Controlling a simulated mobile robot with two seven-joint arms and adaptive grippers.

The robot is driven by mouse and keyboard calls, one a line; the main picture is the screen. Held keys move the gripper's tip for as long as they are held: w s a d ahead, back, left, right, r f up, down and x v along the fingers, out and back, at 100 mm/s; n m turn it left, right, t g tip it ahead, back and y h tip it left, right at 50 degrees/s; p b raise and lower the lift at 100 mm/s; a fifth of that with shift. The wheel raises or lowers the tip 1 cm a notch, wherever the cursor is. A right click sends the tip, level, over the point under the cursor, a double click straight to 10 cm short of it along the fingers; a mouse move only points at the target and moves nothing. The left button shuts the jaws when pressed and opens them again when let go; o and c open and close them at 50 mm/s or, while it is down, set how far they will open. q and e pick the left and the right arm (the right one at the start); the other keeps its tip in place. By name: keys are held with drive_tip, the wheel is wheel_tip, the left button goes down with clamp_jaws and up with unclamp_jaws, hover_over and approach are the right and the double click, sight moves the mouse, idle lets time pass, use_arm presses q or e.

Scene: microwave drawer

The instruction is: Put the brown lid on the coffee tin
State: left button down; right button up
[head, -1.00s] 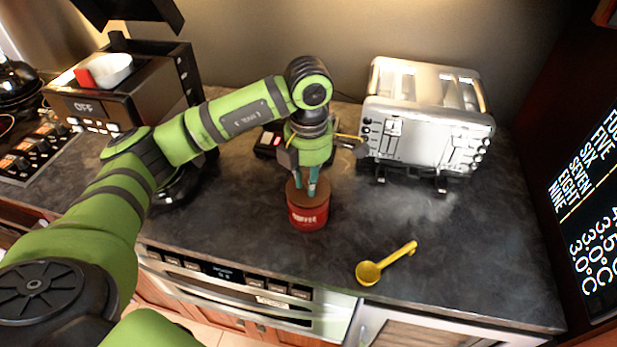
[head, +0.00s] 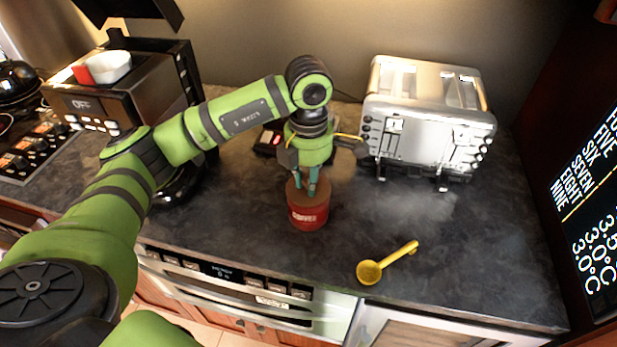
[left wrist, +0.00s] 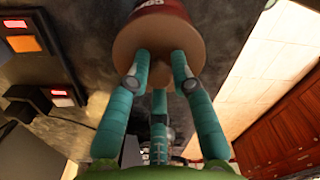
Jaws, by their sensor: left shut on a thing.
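The red coffee tin (head: 308,217) stands upright on the dark counter near the middle of the head view. The brown lid (head: 294,190) covers its top and looks level; I cannot tell whether it is fully seated. My left gripper (head: 308,191) points down from above, its teal fingers closed around the lid's small knob. In the left wrist view, the fingers (left wrist: 160,62) reach the lid (left wrist: 130,45), and part of the red tin (left wrist: 150,12) shows beyond it. My right gripper is out of view.
A silver toaster (head: 425,120) stands behind and right of the tin. A yellow scoop (head: 385,264) lies at the front right. A coffee machine (head: 125,95) with a white cup (head: 110,66) stands at the left. Counter between tin and scoop is clear.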

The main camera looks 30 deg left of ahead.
use_arm(q)
drive_tip(key=shift+f+b, duration=0.15)
drive_tip(key=shift+b, duration=0.2)
idle(0.5)
drive_tip(key=c, duration=0.5)
unclamp_jaws()
drive_tip(key=shift+r+p, duration=2.05)
drive_tip(key=shift+r, duration=1.5)
drive_tip(key=shift+f, duration=0.1)
